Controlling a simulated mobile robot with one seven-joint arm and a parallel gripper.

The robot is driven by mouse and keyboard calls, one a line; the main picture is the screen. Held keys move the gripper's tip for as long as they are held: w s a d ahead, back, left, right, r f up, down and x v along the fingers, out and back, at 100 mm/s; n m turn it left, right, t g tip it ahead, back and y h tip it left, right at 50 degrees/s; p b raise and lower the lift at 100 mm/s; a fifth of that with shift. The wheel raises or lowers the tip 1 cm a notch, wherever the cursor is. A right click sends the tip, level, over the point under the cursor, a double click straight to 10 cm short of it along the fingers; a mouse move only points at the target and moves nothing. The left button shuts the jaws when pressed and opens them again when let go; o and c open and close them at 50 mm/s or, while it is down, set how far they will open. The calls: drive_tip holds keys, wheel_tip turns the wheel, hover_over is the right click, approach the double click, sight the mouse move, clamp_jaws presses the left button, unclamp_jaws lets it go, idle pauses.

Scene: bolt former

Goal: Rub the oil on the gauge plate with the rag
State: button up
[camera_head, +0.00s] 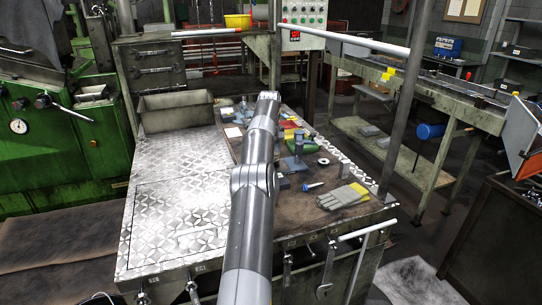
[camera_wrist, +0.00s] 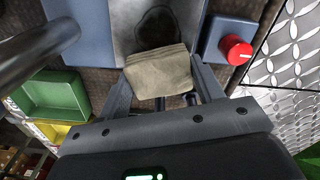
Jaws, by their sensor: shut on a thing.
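In the wrist view my gripper (camera_wrist: 160,78) is shut on a folded beige rag (camera_wrist: 158,70), which sits between the two fingers. Just beyond the rag is the grey gauge plate (camera_wrist: 186,14). A dark oil patch (camera_wrist: 157,26) lies on this plate, and the rag's far edge meets or overlaps the patch's near side in the picture. I cannot tell whether the rag touches the plate. In the head view my arm hides the gripper, the rag and the oil.
A blue block with a red knob (camera_wrist: 236,50) stands close at right of the plate. Green (camera_wrist: 55,95) and yellow (camera_wrist: 48,131) bins lie at left. In the head view, grey gloves (camera_head: 343,196) lie at the bench's right; the patterned bench top (camera_head: 180,215) is clear at left.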

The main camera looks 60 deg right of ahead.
drive_tip(key=shift+w+f, duration=0.1)
drive_tip(key=shift+s+a+f, duration=0.15)
drive_tip(key=shift+s+a, duration=1)
drive_tip(key=shift+s+a+f, duration=0.15)
drive_tip(key=shift+s+a, duration=0.95)
drive_tip(key=shift+s, duration=0.05)
drive_tip(key=shift+s+a+f, duration=0.15)
drive_tip(key=shift+s+a, duration=0.1)
drive_tip(key=shift+c, duration=0.7)
drive_tip(key=shift+r, duration=3.15)
wheel_tip(320, 180, up, 3)
